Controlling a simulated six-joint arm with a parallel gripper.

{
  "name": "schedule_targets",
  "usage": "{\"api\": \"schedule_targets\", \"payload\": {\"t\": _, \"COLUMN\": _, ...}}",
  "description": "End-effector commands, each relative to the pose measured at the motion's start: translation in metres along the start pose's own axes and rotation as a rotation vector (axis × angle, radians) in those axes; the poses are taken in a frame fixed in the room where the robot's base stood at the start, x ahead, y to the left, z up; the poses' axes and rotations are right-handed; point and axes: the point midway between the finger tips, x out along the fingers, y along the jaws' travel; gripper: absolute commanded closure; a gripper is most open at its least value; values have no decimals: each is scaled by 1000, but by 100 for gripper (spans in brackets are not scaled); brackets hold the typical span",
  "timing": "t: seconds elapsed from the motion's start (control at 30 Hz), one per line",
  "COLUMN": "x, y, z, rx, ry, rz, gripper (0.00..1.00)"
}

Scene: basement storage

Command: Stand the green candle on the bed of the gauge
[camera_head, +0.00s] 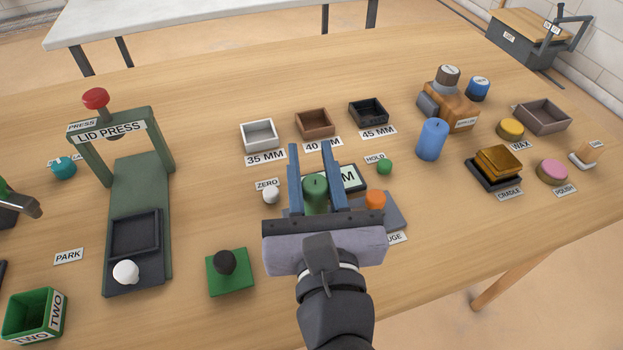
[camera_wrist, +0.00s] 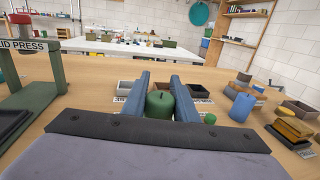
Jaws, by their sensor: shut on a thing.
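The green candle (camera_head: 315,193) is upright between the two blue fingers of my gripper (camera_head: 311,158), which is shut on it. In the wrist view the candle (camera_wrist: 160,104) shows its rounded top and short wick between the fingers. The gauge (camera_head: 394,213) is a grey-blue unit with a display ending in "M" and an orange knob (camera_head: 375,199). My gripper and the candle cover much of the gauge, including its bed. I cannot tell whether the candle's base touches it.
White, brown and black trays labelled 35 MM (camera_head: 259,136), 40 MM (camera_head: 313,123) and 45 MM (camera_head: 368,112) stand behind. A white ZERO knob (camera_head: 270,195) and green HOLD knob (camera_head: 384,167) flank the gauge. A blue candle (camera_head: 432,139) is right; the lid press (camera_head: 140,190) is left.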

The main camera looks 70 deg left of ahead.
Motion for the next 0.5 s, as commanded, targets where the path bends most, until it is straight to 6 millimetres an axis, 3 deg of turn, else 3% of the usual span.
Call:
{"api": "schedule_targets", "payload": {"t": 0.3, "x": 0, "y": 0, "z": -34, "rx": -2, "ry": 3, "rz": 0, "gripper": 100}}
{"api": "schedule_targets", "payload": {"t": 0.5, "x": 0, "y": 0, "z": -37, "rx": 0, "ry": 0, "rz": 0, "gripper": 100}}
